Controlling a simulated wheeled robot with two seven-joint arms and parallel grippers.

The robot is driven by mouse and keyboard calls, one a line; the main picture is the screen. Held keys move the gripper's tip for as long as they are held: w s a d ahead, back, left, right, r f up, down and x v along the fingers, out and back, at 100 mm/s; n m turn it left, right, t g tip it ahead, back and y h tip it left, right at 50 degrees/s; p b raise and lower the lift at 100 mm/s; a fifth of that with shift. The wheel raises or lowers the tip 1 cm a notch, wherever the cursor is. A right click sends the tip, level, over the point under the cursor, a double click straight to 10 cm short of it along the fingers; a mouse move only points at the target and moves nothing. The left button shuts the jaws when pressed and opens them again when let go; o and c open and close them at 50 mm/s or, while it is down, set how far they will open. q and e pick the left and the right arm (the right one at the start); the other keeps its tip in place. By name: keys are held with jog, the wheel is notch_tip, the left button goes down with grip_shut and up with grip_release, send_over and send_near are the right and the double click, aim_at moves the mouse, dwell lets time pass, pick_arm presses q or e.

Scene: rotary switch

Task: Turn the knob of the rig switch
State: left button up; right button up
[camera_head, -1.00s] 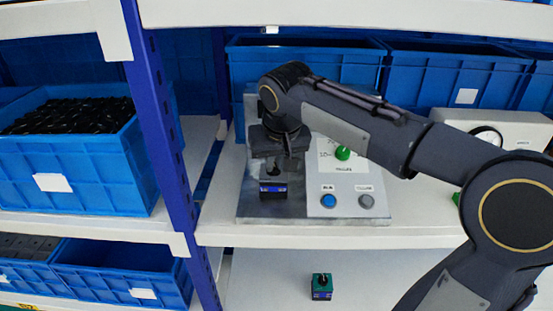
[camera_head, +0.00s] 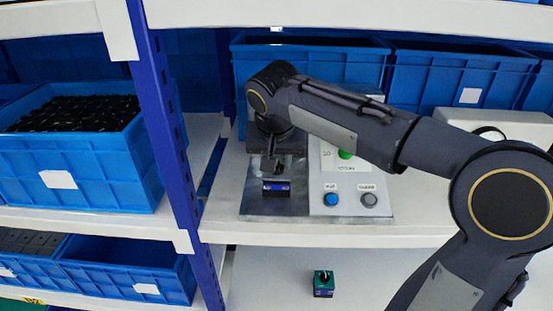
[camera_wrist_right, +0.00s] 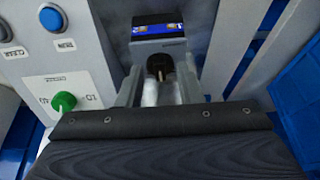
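The rig switch (camera_head: 276,188) is a small dark block with a blue-labelled front, standing on a grey metal plate (camera_head: 240,208). It also shows at the top of the right wrist view (camera_wrist_right: 157,30). Its black knob (camera_wrist_right: 159,66) has a pale yellow mark. My right gripper (camera_head: 274,163) is at the knob, coming from behind and above. In the right wrist view its grey fingers (camera_wrist_right: 160,85) stand either side of the knob with a visible gap, so it looks open. Contact with the knob cannot be made out. My left gripper is not in view.
Beside the switch is a pale panel with a blue button (camera_head: 331,199), a grey button (camera_head: 369,200) and a green knob (camera_wrist_right: 64,102), partly behind my right arm in the head view. Blue bins (camera_head: 460,75) stand behind. A small green block (camera_head: 323,284) sits on the lower shelf.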

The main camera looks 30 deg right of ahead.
jog(key=s+a+r+b, duration=0.1)
jog(key=s+a+r, duration=0.1)
jog(key=s, duration=0.4)
jog(key=s+a+r+b, duration=0.1)
jog(key=s+a+r, duration=0.1)
jog(key=s+a, duration=0.3)
jog(key=shift+s+a+r, duration=0.15)
jog(key=shift+s+r, duration=0.15)
jog(key=shift+s, duration=0.15)
jog(key=s+f+n+y, duration=0.2)
jog(key=s+f, duration=0.3)
jog(key=f, duration=0.4)
jog(key=s+d+f+n+t+y, duration=0.1)
jog(key=s+f+n+y, duration=0.1)
jog(key=s+f, duration=0.3)
notch_tip(320, 180, down, 4)
jog(key=shift+f+n+t+y, duration=0.2)
jog(key=shift+n+t+y, duration=0.1)
jog(key=shift+y, duration=0.6)
